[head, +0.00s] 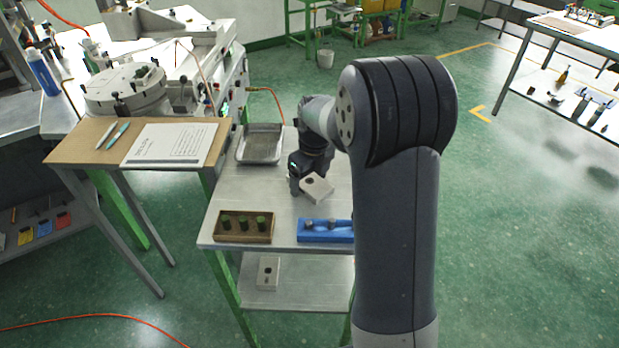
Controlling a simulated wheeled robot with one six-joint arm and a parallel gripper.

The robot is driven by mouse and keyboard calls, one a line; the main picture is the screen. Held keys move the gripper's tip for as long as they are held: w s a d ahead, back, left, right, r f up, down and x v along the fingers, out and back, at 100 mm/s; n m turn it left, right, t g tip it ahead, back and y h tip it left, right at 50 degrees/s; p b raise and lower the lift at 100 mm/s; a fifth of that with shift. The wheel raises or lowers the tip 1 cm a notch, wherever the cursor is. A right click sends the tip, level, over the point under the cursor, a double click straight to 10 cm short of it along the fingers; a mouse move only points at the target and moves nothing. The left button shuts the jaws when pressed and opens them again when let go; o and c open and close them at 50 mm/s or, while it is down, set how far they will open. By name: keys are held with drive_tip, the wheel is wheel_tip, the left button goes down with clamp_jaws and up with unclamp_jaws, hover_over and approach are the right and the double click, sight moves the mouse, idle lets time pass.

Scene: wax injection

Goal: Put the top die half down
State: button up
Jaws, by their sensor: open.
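A pale grey block-shaped die half (320,189) with a dark round hole is at the middle of the metal table, at an angle to its edges. My gripper (300,184) is open at the left end of this block, low over the table. I cannot tell whether its fingers touch the block, or whether the block lies flat on the table. A second pale block with dark holes (268,273) lies on the lower shelf; I cannot tell whether it is the other die half.
A brown holder (233,230) with green-topped pieces and a blue holder (312,236) stand along the table's front edge. A metal tray (244,155) is at the back left. Bare tabletop (252,189) shows left of my gripper. My arm hides the table's right side.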

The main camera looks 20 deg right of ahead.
sight(313, 184)
wheel_tip(313, 184, up, 12)
drive_tip(key=s, duration=0.1)
drive_tip(key=shift+d, duration=0.35)
